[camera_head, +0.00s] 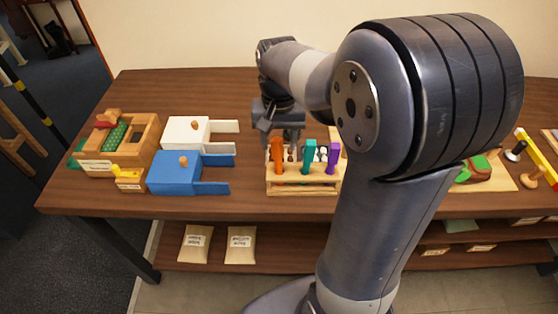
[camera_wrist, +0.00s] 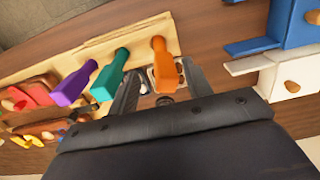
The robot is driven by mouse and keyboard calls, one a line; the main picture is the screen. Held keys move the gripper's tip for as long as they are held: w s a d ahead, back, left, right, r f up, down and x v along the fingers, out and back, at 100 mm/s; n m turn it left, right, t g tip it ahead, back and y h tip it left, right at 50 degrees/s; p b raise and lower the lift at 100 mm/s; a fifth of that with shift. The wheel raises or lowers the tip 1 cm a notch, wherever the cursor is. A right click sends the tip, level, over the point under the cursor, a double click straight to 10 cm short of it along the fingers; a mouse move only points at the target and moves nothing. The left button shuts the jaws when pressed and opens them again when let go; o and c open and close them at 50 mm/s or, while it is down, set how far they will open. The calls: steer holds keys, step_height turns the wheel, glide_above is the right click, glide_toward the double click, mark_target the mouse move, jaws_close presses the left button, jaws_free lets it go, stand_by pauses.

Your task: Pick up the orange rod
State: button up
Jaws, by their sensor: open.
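The orange rod (camera_head: 277,156) stands upright at the left end of a light wooden rack (camera_head: 300,188) on the table. It also shows in the wrist view (camera_wrist: 164,68), between the two fingers of my gripper (camera_wrist: 160,82). My gripper (camera_head: 282,140) is open, with one finger on each side of the orange piece. I cannot tell whether either finger touches it. A teal piece (camera_head: 310,157) stands beside it in the rack, just outside one finger in the wrist view (camera_wrist: 108,78). A purple piece (camera_head: 334,157) stands farther right.
A blue box (camera_head: 175,173) and a white box (camera_head: 184,131), both with wooden knobs, lie left of the rack. A wooden crate (camera_head: 150,135) stands farther left. My arm hides the table right of the rack. Bare table lies in front of the rack.

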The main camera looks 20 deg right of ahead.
mark_target(279, 154)
steer(key=f, duration=0.4)
steer(key=shift+s+f, duration=0.35)
jaws_close()
